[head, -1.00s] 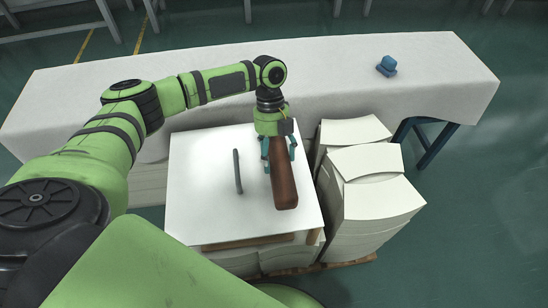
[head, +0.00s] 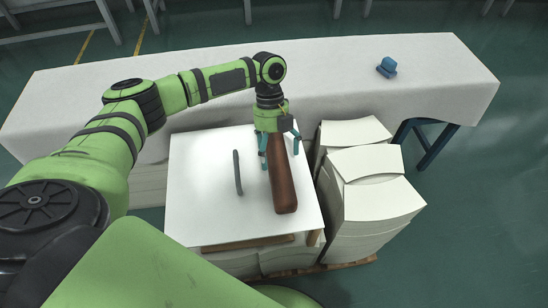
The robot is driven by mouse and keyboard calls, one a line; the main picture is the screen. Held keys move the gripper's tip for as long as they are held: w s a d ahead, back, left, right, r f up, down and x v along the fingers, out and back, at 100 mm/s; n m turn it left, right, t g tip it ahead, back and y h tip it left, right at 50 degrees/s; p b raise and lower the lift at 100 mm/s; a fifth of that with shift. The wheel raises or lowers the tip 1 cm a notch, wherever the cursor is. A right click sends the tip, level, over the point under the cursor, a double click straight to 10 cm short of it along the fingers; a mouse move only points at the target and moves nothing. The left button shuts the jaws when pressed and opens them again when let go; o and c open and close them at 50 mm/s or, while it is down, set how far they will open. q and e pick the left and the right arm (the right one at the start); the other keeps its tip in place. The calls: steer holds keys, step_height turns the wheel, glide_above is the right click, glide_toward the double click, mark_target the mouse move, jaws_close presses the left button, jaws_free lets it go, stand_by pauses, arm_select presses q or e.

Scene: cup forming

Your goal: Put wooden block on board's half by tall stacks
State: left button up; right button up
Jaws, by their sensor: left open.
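The wooden block (head: 284,187), long and reddish brown, lies on the right half of the white board (head: 203,215), on the side by the tall stacks (head: 372,190) of white sheets. My left gripper (head: 279,160) is open above the far end of the block, with its teal fingers on either side of it. The gripper hides that far end. I cannot tell whether the fingers touch the block. My right gripper is not in view.
A thin grey bar (head: 237,172) lies near the middle of the board, left of the block. A long white-covered table (head: 330,75) stands behind, with a small blue object (head: 387,68) on it. The board's left part is clear.

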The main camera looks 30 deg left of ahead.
arm_select(q)
steer(key=v, duration=0.9)
steer(key=shift+r, duration=0.3)
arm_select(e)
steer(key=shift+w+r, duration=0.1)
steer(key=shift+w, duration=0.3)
